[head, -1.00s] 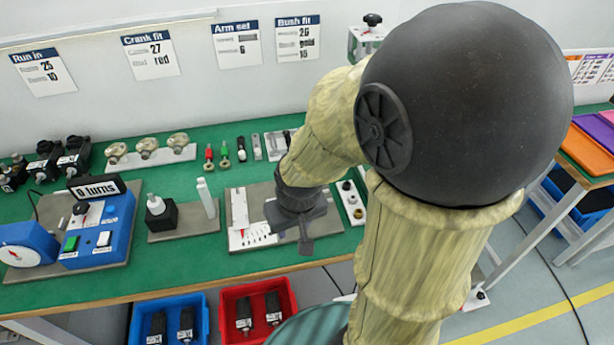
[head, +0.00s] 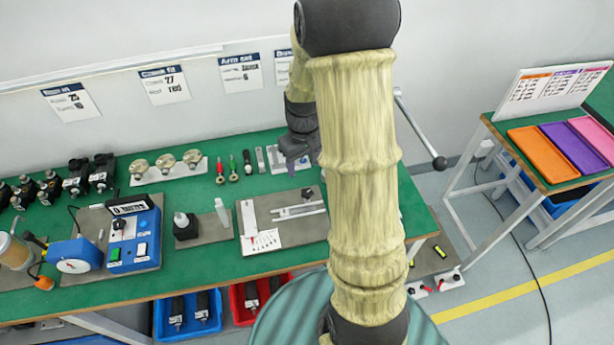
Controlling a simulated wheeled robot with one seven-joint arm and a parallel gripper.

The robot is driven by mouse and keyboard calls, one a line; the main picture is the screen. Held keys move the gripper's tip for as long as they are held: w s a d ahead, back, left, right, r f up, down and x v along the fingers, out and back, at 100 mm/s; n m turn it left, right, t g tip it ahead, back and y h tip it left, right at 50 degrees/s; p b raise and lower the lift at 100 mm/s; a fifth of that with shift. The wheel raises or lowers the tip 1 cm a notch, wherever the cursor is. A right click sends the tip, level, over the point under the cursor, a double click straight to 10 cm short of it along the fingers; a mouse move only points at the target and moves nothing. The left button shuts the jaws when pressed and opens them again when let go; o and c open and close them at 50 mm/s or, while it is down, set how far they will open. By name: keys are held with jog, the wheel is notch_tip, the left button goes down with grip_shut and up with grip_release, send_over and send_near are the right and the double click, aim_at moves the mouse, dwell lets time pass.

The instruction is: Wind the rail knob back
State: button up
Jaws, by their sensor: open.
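The arm-setting plate (head: 256,235) lies on the green bench, with a white scale card (head: 262,241) at its left front. A metal rail-like piece (head: 300,211) lies on the plate, with a small dark knob (head: 307,193) at its back. I cannot tell for certain that this is the rail knob. My gripper (head: 292,160) is behind and a little left of the dark knob, over the back of the bench, apart from it. It is open, and nothing shows between its fingers. My forearm hides the plate's right side and the bench there.
Trays (head: 543,152) sit on the right-hand table. A long black-ended lever (head: 438,163) sticks out beside my arm.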

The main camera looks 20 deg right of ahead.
aim_at(307, 192)
jog(key=shift+w+d+r+p, duration=0.6)
jog(key=shift+d+r+p, duration=0.1)
jog(key=shift+d+r, duration=0.1)
jog(key=shift+f, duration=0.1)
notch_tip(307, 192, down, 17)
jog(key=shift+f+p, duration=0.15)
jog(key=shift+p, duration=0.85)
jog(key=c, duration=1)
jog(key=shift+o, duration=0.2)
